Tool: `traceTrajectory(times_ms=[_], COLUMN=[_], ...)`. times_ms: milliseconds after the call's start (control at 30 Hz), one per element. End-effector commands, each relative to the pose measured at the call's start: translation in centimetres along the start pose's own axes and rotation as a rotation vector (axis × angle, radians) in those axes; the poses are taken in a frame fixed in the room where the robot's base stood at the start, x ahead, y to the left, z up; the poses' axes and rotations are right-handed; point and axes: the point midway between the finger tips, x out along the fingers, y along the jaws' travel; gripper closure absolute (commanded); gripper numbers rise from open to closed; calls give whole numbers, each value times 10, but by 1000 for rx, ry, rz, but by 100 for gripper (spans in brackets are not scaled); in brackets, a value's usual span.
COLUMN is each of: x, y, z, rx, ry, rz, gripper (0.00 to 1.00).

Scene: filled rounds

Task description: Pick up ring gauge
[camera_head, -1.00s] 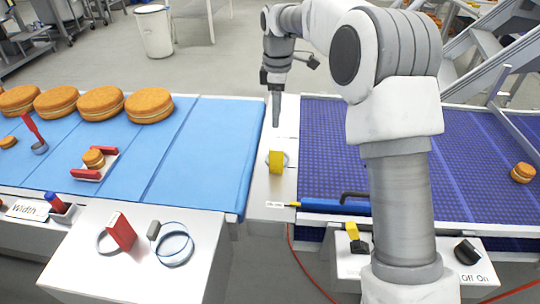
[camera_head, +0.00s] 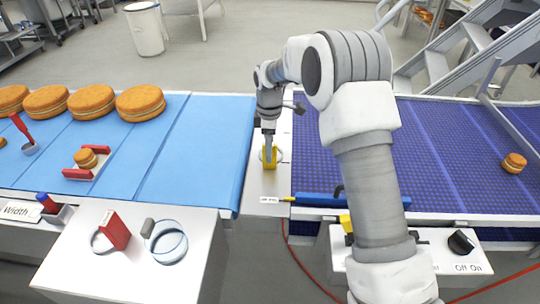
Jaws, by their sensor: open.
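A ring gauge with a yellow grip block (camera_head: 271,166) sits on the narrow white strip between the two belts. Its thin metal ring shows only in part behind the block and my gripper. My gripper (camera_head: 268,158) points down right at the yellow block, its fingers overlapping it in the picture. The jaws are open; I cannot tell whether they touch the block. Two more ring gauges lie on the white box at front left: one with a red block (camera_head: 116,234), and a larger one with a grey block (camera_head: 149,227).
A blue belt (camera_head: 205,150) with large filled rounds (camera_head: 140,103) is left. A dark blue belt (camera_head: 450,150) with a small round (camera_head: 514,163) is right. My arm hides part of the right side.

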Motion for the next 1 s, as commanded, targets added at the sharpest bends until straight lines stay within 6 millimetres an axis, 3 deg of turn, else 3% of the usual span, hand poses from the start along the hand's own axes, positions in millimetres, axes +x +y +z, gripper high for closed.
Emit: traceTrajectory(times_ms=[200, 467, 800, 1000], x=[28, 30, 30, 29], y=[0, 1, 1, 1], z=[0, 0, 0, 0], rx=[-1, -1, -1, 0], ry=[-1, 0, 0, 0], rz=[-1, 0, 0, 1], gripper=[40, 40, 100, 100])
